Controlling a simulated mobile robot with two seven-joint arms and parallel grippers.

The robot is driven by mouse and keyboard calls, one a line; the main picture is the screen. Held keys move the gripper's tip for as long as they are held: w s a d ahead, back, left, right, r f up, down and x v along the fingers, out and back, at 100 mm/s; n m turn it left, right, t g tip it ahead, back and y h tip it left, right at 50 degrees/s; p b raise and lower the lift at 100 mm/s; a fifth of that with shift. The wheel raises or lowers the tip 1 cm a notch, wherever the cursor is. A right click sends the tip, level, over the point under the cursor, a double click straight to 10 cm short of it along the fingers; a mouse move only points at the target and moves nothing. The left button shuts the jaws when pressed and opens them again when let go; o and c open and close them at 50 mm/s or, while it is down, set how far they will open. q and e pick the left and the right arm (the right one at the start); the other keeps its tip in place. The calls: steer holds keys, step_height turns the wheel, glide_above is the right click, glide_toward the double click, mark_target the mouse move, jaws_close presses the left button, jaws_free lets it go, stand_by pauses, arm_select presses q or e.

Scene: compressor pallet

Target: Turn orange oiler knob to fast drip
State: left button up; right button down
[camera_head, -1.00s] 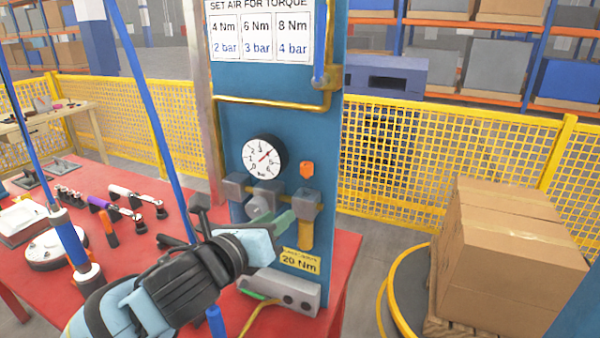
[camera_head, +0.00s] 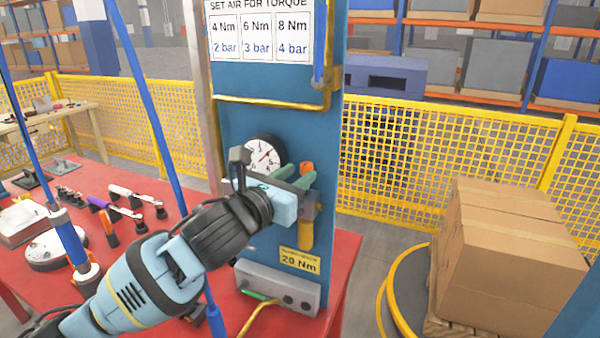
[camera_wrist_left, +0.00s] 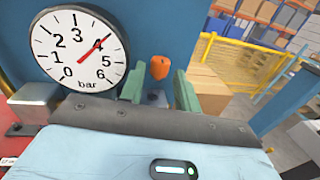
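The orange oiler knob (camera_head: 306,168) sits on the blue panel (camera_head: 275,125), to the right of the round pressure gauge (camera_head: 265,154). My left gripper (camera_head: 301,175) is raised in front of the panel, its green fingers pointing at the knob. In the left wrist view the knob (camera_wrist_left: 160,67) shows in the gap between the two spread fingers (camera_wrist_left: 159,80), just past their tips. The fingers are open and I see no contact with the knob. The gripper hides much of the fittings below the gauge. My right gripper is not in view.
The gauge and a grey metal block (camera_wrist_left: 36,104) are close to the left of the fingers. A yellow-brown bowl (camera_head: 306,232) hangs below the knob. The red table (camera_head: 120,262) holds several tools. Cardboard boxes (camera_head: 515,255) stand at the right, by a yellow fence (camera_head: 400,160).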

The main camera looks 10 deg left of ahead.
arm_select(q)
steer(key=shift+x, duration=0.9)
jaws_close()
steer(key=shift+d+n+y, duration=0.1)
steer(key=shift+n+y, duration=0.2)
steer(key=shift+w+d+n+g+y, duration=0.1)
steer(key=shift+d+n+g+y, duration=0.25)
steer(key=shift+n+y, duration=1.8)
steer(key=shift+s+d+n+g+y, duration=0.1)
steer(key=shift+d+n+g+y, duration=0.2)
steer(key=shift+n+y, duration=1.85)
steer(key=shift+w+d+n+g+y, duration=0.1)
steer(key=shift+d+n+g+y, duration=0.5)
steer(key=shift+y, duration=2.9)
steer(key=shift+a+n, duration=0.25)
steer(key=shift+n, duration=0.05)
